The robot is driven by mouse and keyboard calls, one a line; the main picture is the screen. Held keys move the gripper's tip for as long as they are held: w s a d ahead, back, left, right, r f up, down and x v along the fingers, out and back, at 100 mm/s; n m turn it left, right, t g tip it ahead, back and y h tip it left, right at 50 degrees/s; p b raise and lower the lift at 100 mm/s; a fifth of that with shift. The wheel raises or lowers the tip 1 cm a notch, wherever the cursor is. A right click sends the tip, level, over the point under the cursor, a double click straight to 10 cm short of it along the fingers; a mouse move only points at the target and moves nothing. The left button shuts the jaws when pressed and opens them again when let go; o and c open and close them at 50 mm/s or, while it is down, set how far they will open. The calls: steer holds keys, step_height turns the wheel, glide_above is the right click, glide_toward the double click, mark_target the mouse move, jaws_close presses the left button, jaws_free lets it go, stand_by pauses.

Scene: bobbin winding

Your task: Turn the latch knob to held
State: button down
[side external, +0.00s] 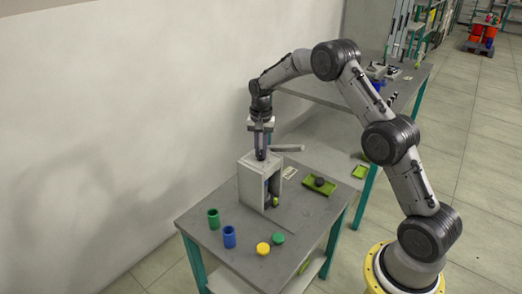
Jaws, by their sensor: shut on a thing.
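A light grey bar (287,148) sticks out to the right beside the fingers, at the level of the housing's top.
On the near table (300,225) stand a green cylinder (214,219) and a blue cylinder (229,237), with a yellow disc (263,248) and a green disc (278,238). A green tray (331,189) holds a dark round thing (319,182). A wall is behind.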

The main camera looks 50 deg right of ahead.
mark_target(261, 152)
steer(key=shift+n, duration=0.3)
steer(key=n, duration=0.5)
steer(key=shift+r, duration=0.1)
steer(key=n, duration=0.6)
steer(key=shift+n, duration=0.3)
stand_by(0.5)
steer(key=c, duration=0.9)
jaws_free()
step_height(261, 152, up, 14)
steer(key=shift+f, duration=0.1)
